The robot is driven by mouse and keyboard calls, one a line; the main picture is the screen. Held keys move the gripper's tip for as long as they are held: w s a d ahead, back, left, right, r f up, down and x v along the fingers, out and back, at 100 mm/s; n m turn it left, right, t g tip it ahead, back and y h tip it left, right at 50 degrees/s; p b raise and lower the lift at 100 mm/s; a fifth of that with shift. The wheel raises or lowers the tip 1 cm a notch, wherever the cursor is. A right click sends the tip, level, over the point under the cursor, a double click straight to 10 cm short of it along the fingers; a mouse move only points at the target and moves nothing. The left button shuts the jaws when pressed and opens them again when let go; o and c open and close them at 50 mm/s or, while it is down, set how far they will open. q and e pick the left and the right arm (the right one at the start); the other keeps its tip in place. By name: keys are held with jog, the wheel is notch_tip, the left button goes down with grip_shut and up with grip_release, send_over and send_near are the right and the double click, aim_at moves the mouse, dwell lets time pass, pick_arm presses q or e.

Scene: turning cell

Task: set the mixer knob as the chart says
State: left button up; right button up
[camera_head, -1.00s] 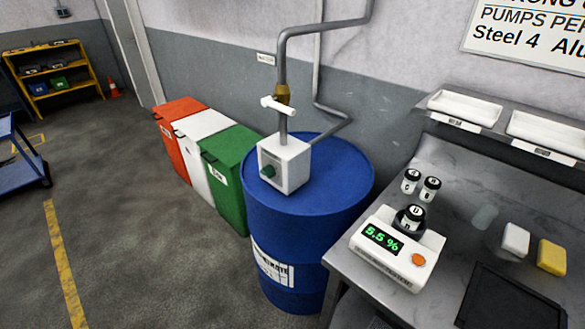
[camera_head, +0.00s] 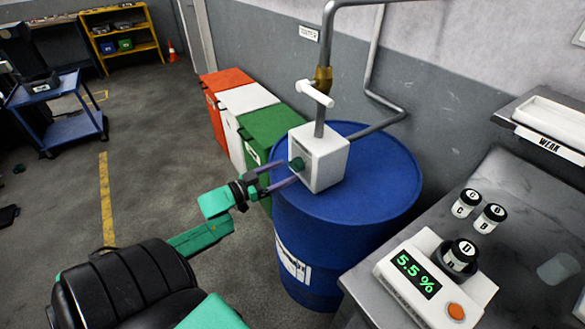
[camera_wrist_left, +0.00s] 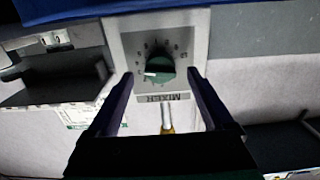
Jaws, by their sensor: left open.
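The mixer is a white box (camera_head: 326,158) on top of the blue drum (camera_head: 350,205). Its green knob (camera_head: 297,164) faces my left gripper (camera_head: 289,171), which is open with its fingers reaching to either side of the knob. In the left wrist view the knob (camera_wrist_left: 160,68) sits between the open fingers (camera_wrist_left: 158,78), with no clear contact. The dial appears upside down there, and the knob's white pointer mark points left in that picture; the number it meets is too small to read surely. Only an edge of the wall chart (camera_head: 580,38) shows, unreadable. My right gripper is out of view.
A tap and pipe (camera_head: 322,80) rise above the mixer. Orange, white and green bins (camera_head: 275,125) stand behind the drum.

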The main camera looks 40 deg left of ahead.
aim_at(291, 166)
pick_arm(q)
jog(key=shift+x, duration=1.6)
grip_shut()
jog(key=m, duration=0.5)
grip_release()
jog(key=shift+s, duration=0.15)
jog(key=v, duration=1.4)
jog(key=shift+s+b, duration=0.2)
jog(key=shift+b, duration=0.15)
jog(key=shift+a, duration=0.15)
